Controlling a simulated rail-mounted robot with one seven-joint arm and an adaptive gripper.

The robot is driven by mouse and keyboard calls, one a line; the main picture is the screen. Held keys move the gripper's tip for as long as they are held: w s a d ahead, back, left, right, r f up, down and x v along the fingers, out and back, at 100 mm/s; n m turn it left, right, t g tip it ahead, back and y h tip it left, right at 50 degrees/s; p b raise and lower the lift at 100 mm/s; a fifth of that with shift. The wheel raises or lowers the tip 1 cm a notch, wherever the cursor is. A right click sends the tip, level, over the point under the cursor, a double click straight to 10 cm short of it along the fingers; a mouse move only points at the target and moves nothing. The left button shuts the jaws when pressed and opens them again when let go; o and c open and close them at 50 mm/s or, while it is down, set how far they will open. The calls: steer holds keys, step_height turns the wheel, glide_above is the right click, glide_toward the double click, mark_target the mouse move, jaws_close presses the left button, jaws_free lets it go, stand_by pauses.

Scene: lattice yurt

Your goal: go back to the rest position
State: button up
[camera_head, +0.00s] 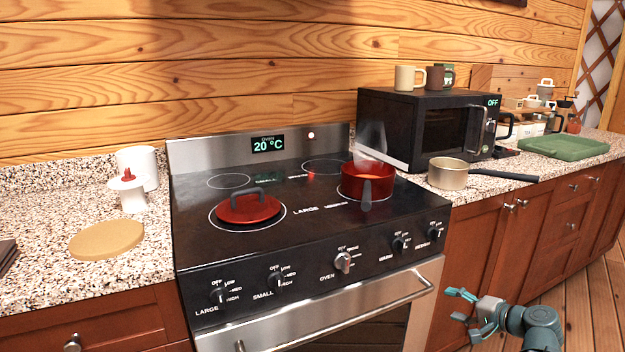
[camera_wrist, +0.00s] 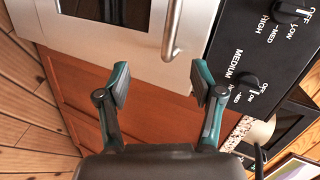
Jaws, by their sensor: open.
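My gripper (camera_head: 468,312) is at the lower right in the head view, in front of the cabinets just right of the stove and below counter height. In the wrist view my gripper (camera_wrist: 160,84) has its two teal-tipped fingers spread wide with nothing between them. Beyond the fingers are the red-brown cabinet front, the oven door's handle (camera_wrist: 172,30) and the stove's knob panel (camera_wrist: 262,50).
The stove (camera_head: 300,235) carries a red lid (camera_head: 248,208) and a steaming red pot (camera_head: 368,182). A saucepan (camera_head: 447,174) stands on the right counter, its handle pointing right, before a microwave (camera_head: 400,125). Open wooden floor (camera_head: 575,310) lies at lower right.

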steer(key=s+a+f+n+g, duration=0.1)
steer(key=s+a+f+g, duration=0.4)
steer(key=f, duration=0.5)
steer(key=s+a+f+n+g, duration=0.25)
steer(key=s+a+f, duration=0.35)
steer(key=f, duration=0.5)
steer(key=s+a+f+n+g, duration=0.1)
steer(key=s+a+f+g, duration=0.2)
steer(key=s+f+g, duration=0.5)
steer(key=s+a+f+n+g+h, duration=0.25)
steer(key=s+f, duration=0.25)
steer(key=s, duration=0.5)
steer(key=s+a+f+n+g+h, duration=0.15)
steer(key=s+a+f, duration=0.3)
steer(key=s, duration=0.45)
steer(key=s+a+f+n+g+h, duration=0.25)
steer(key=s+f, duration=0.35)
steer(key=s, duration=0.4)
steer(key=w+r+t+p, duration=0.1)
steer(key=w+r+p, duration=0.1)
steer(key=r+p, duration=0.6)
steer(key=w+r+t+p, duration=0.2)
steer(key=r+p, duration=0.6)
steer(key=p, duration=0.5)
steer(key=shift+w+m+t, duration=0.3)
steer(key=shift+w, duration=0.45)
